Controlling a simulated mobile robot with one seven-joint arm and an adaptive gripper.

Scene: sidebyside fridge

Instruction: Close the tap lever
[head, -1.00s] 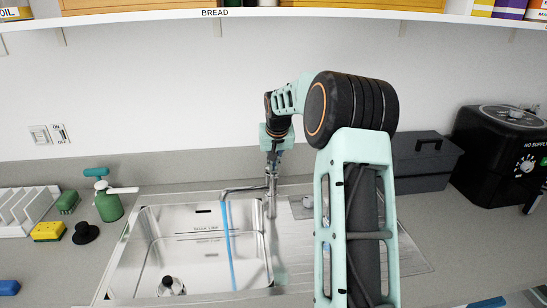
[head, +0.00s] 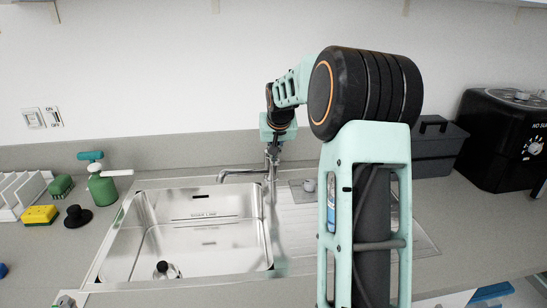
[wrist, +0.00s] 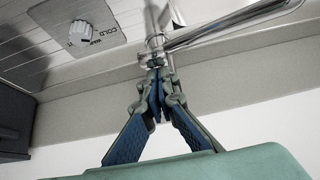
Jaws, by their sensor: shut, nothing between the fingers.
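The chrome tap (head: 240,175) stands behind the sink, its spout reaching left over the basin. No water stream shows below the spout. In the wrist view the tap (wrist: 225,27) runs off to the upper right. My gripper (head: 273,152) is at the top of the tap, where the lever is; the lever is too small and covered to make out clearly. In the wrist view my gripper (wrist: 156,85) is shut and empty, its tips close to the tap's top fitting. I cannot tell whether they touch it.
The steel sink (head: 118,232) holds a small dark-and-light item (head: 166,270). A knob marked COLD (wrist: 82,31) is beside the tap. A green soap bottle (head: 102,188), yellow sponge (head: 40,215) and black stopper (head: 77,216) stand left; a grey toolbox (head: 432,150) stands right.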

